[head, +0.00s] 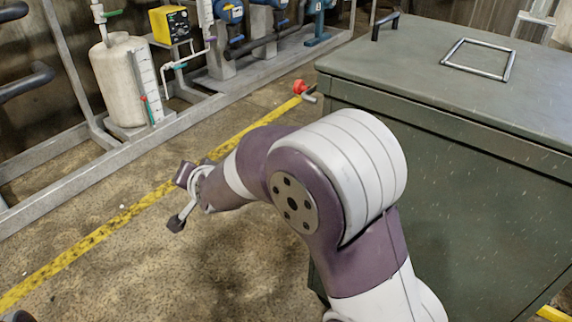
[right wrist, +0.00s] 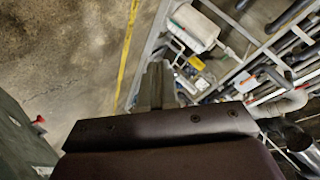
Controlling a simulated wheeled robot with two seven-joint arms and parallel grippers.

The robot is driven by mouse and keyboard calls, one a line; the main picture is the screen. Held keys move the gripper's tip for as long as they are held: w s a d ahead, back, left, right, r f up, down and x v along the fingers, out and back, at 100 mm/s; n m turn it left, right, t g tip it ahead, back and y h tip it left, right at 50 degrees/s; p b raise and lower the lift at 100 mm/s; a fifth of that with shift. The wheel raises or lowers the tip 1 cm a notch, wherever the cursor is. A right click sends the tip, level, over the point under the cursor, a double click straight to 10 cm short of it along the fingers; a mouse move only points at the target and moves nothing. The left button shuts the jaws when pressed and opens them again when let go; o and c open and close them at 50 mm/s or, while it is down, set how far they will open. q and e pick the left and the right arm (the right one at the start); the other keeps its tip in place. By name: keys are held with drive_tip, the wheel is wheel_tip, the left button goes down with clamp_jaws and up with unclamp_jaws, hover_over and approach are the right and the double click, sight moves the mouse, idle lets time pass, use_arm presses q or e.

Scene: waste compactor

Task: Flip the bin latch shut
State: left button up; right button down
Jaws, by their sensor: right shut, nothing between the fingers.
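The bin (head: 450,190) is a large dark green-grey box with a flat lid (head: 450,65) that lies down on it, on the right in the head view. A red-knobbed latch (head: 300,87) sticks out sideways near the bin's upper far-left corner. The red knob also shows at the left edge of the right wrist view (right wrist: 39,120). My right gripper (head: 180,200) is left of the bin, over the floor, apart from the latch and empty. Its fingers (right wrist: 156,84) are together in the right wrist view. My left gripper is not in view.
The lid has a square metal handle frame (head: 480,58) and a dark grip (head: 385,25). A yellow floor line (head: 100,235) runs past the bin. A steel skid with a white tank (head: 120,80) and pumps stands behind. The floor at left is clear.

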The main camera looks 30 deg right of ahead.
drive_tip(key=w+d+f+m+t+h+b, duration=0.45)
drive_tip(key=w+m+t+h+b, duration=0.3)
drive_tip(key=m+b, duration=0.85)
use_arm(q)
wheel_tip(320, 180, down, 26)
drive_tip(key=b, duration=0.5)
drive_tip(key=shift+b, duration=0.4)
use_arm(e)
drive_tip(key=s+d+r+m+g+h, duration=0.3)
drive_tip(key=s+m+g+h, duration=0.3)
drive_tip(key=m, duration=0.8)
drive_tip(key=s+d+r+m+g+h, duration=0.4)
drive_tip(key=s+m+g+h, duration=0.3)
drive_tip(key=m+h, duration=0.4)
drive_tip(key=d+m, duration=0.1)
drive_tip(key=m, duration=0.3)
drive_tip(key=shift+r, duration=0.15)
drive_tip(key=shift+h, duration=0.25)
